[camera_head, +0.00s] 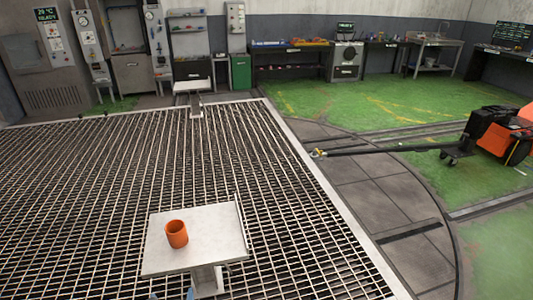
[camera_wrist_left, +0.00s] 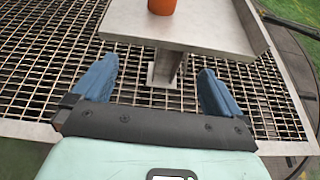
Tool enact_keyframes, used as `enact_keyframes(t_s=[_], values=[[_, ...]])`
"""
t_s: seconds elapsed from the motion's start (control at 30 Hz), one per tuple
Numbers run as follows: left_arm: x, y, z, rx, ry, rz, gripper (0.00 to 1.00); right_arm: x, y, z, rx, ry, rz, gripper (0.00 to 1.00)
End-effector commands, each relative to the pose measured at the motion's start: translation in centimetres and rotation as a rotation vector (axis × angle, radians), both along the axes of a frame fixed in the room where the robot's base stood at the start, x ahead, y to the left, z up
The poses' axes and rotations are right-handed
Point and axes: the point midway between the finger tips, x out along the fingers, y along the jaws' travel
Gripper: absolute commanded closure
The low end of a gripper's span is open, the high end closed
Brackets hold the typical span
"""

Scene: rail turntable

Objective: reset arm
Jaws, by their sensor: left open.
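My left gripper (camera_head: 173,295) shows only as blue fingertips at the bottom edge of the head view, in front of the small pale table. In the left wrist view the two blue fingers of this gripper (camera_wrist_left: 157,86) are spread wide apart with nothing between them. They point toward the table's near edge and its post and are apart from the orange cup. My right gripper is in neither view.
The small pale table (camera_head: 212,222) with a raised right edge stands on metal grating (camera_head: 110,190). An orange cup (camera_head: 177,234) stands upright on it. A tow bar (camera_head: 385,150) reaches from an orange-black cart (camera_head: 497,135). Benches and cabinets line the back wall.

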Motion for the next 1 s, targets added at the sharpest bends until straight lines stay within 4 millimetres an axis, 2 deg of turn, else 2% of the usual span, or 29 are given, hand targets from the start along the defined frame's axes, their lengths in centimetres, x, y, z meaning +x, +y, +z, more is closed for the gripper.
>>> enact_keyframes(t_s=[0.03, 0.27, 0.37, 0.5, 0.67, 0.8, 0.9, 1.0], values=[[-0.7, -0.9, -1.8, 0.079, 0.086, -0.078, 0.0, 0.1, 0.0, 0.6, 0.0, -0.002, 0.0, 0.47], [-4.4, -4.5, -8.5, 0.45, 0.382, -0.503, 0.0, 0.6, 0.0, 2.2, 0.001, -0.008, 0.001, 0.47], [-7.0, -6.4, -11.4, 0.624, 0.486, -0.759, 0.0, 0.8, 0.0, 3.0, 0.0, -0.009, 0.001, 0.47], [-11.5, -9.0, -15.0, 0.859, 0.571, -1.168, 0.0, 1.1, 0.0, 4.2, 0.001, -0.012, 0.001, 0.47], [-17.5, -11.6, -17.8, 1.092, 0.543, -1.675, 0.0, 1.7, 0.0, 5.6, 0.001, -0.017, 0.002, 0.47], [-22.6, -13.1, -19.1, 1.244, 0.404, -2.088, 0.0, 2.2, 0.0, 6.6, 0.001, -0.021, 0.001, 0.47], [-25.5, -13.7, -19.5, 1.312, 0.276, -2.308, 0.0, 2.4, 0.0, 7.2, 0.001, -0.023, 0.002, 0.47], [-27.4, -14.0, -19.6, 1.35, 0.17, -2.448, 0.0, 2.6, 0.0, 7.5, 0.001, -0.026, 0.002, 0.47]])
